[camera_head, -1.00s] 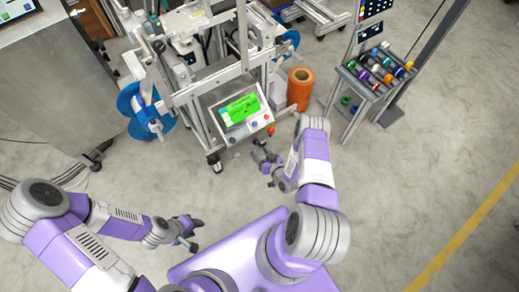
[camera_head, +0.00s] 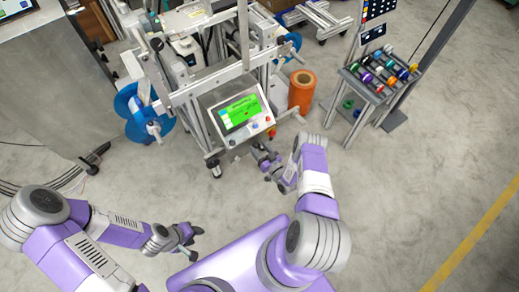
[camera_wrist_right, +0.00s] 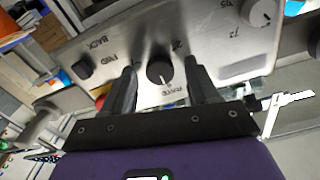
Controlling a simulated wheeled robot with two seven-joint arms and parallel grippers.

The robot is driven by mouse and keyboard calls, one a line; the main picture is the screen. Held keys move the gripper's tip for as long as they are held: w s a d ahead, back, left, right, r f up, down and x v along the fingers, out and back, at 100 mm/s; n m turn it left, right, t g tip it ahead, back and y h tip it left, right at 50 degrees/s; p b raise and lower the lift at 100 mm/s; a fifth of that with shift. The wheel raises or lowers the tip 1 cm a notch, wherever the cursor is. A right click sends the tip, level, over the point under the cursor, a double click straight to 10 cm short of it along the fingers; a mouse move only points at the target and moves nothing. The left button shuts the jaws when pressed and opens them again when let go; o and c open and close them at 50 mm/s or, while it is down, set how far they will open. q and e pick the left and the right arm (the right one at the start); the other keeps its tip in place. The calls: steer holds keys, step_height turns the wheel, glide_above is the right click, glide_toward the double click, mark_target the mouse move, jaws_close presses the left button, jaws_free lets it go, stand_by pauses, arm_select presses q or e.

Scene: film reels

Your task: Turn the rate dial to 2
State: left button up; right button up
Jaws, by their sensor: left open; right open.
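The rate dial (camera_wrist_right: 160,72) is a dark round knob with a white pointer line on a steel panel (camera_wrist_right: 215,50). It shows in the right wrist view, between the two fingertips of my right gripper (camera_wrist_right: 159,80), which stands open with a finger on each side. I cannot tell whether the fingers touch it. Its label and numbers appear upside down and are partly hidden. In the head view my right gripper (camera_head: 268,162) is just below the control box (camera_head: 242,112) with the green screen. My left gripper (camera_head: 188,238) is open and empty, low over the floor.
A second dial (camera_wrist_right: 258,12) and a black switch (camera_wrist_right: 82,68) marked BACK and FWD flank the rate dial. An orange reel (camera_head: 301,92) stands right of the machine, and a rack of colored spools (camera_head: 375,75) is further right. Open floor lies around.

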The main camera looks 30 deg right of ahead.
steer(key=c, duration=1)
steer(key=shift+c, duration=0.2)
steer(key=shift+n, duration=0.4)
steer(key=n, duration=0.5)
steer(key=shift+n+p, duration=0.3)
steer(key=n+p, duration=0.1)
steer(key=n, duration=1.1)
steer(key=shift+f+n+p, duration=0.1)
steer(key=shift+n+p, duration=0.2)
steer(key=shift+p, duration=0.05)
steer(key=n, duration=0.4)
steer(key=shift+n, duration=0.4)
